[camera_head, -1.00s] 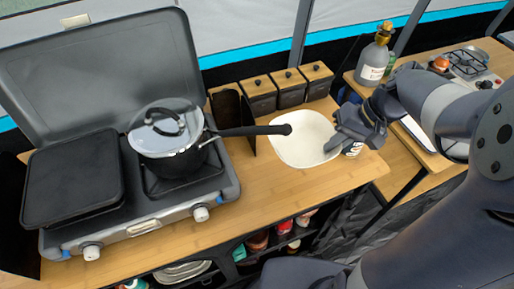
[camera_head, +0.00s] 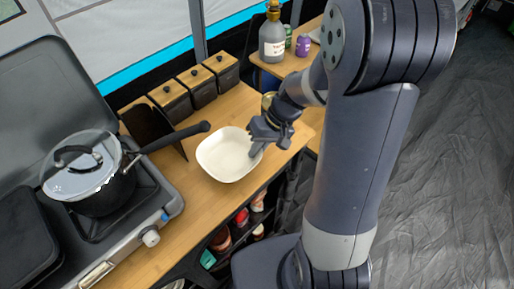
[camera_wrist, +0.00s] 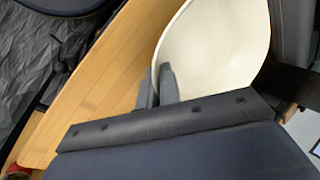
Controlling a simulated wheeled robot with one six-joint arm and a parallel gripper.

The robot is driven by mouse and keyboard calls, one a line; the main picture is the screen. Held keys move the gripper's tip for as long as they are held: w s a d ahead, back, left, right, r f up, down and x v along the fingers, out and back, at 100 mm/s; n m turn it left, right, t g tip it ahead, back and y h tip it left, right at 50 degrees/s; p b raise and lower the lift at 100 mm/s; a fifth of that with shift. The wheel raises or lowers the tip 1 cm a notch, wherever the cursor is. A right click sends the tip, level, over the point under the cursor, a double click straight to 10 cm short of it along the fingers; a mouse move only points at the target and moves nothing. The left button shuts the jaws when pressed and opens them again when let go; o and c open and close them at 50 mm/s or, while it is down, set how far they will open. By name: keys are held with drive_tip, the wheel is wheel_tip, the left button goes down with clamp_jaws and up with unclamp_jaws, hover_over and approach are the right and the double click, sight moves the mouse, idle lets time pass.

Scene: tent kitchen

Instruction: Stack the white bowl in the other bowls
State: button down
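The white bowl (camera_head: 228,158) sits upright and empty on the wooden counter, near its right end. My gripper (camera_head: 257,149) is at the bowl's right rim. In the wrist view the bowl (camera_wrist: 215,45) fills the top middle. There the two grey fingers of my gripper (camera_wrist: 156,82) are close together at the rim, one outside the wall and one inside. They look shut on the rim; the exact contact is small and partly hidden. I cannot see whether the bowl is lifted at all. No other bowls show clearly.
A lidded pot (camera_head: 95,175) stands on the stove, its black handle (camera_head: 175,138) reaching toward the bowl. Wooden-lidded boxes (camera_head: 195,85) line the counter's back. A bottle (camera_head: 272,38) stands on the side table. Open shelves with jars (camera_head: 240,218) lie under the counter's front edge.

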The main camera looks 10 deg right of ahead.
drive_tip(key=shift+f, duration=0.2)
drive_tip(key=c, duration=1.6)
unclamp_jaws()
drive_tip(key=shift+r, duration=0.1)
drive_tip(key=shift+r, duration=0.1)
